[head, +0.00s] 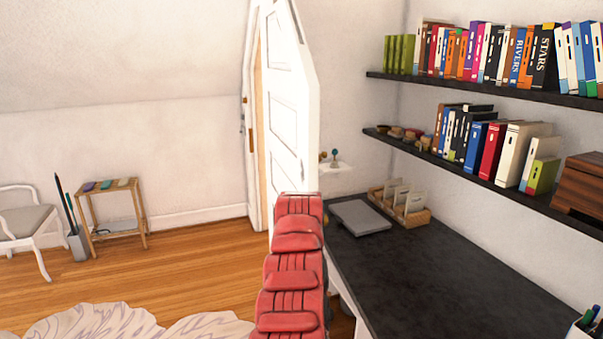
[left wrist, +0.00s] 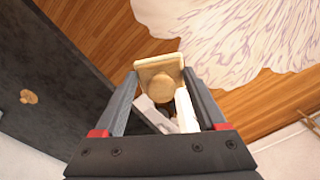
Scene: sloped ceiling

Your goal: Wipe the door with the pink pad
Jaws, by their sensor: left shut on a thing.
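In the left wrist view my left gripper (left wrist: 164,82) is shut on a tan block with a round knob (left wrist: 158,68). Its visible side looks tan, and I cannot tell whether its hidden face is pink. My left gripper is not visible in the head view, so its distance from the door is unclear. My right gripper is in neither view. Small coloured pads (head: 106,184) lie on a low wooden stand at the left; none looks clearly pink.
A dark desk (head: 420,270) fills the right, with a grey slab (head: 360,217) and a wooden organiser (head: 413,213). Shelves of books hang above it. A red segmented form (head: 297,270) rises at bottom centre. A pale rug (head: 120,325) lies front left; wooden floor (head: 190,245) is clear behind it.

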